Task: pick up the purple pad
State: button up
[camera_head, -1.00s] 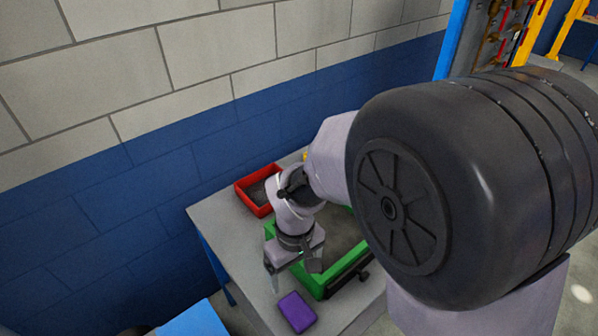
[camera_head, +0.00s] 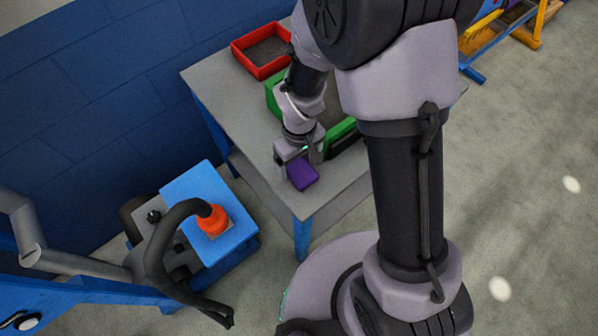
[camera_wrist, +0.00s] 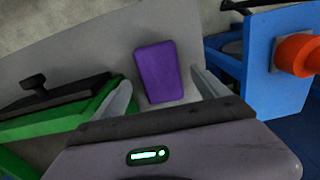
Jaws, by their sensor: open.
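The purple pad (camera_head: 302,175) lies flat on the grey table near its front corner. In the wrist view the purple pad (camera_wrist: 158,72) shows ahead of and between my two fingers, with bare table on both sides of it. My gripper (camera_wrist: 160,92) is open and empty. In the head view my gripper (camera_head: 293,163) is right above and behind the pad, and partly covers it. I cannot tell the exact height of the fingertips over the table.
A green tray (camera_wrist: 62,124) stands close beside my gripper, with a black object at its edge. A red bin (camera_head: 263,72) is at the table's back. A blue box (camera_head: 238,240) with an orange-red part (camera_head: 212,220) stands off the table's left side.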

notch_tip(320, 180, down, 2)
jog(key=shift+r, duration=0.1)
jog(key=c, duration=1.5)
notch_tip(320, 180, up, 4)
jog(key=shift+r+p, duration=0.15)
jog(key=shift+p, duration=1.05)
jog(key=s+a, duration=0.2)
jog(key=s, duration=0.2)
jog(key=s+a+p, duration=0.1)
jog(key=s+a, duration=0.1)
jog(key=s, duration=0.3)
jog(key=s+a, duration=0.3)
jog(key=s, duration=0.2)
jog(key=shift+s+r, duration=0.2)
jog(key=shift+r, duration=0.2)
jog(key=o, duration=0.8)
jog(key=shift+c, duration=0.2)
jog(key=c, duration=0.6)
jog(key=shift+o, duration=0.2)
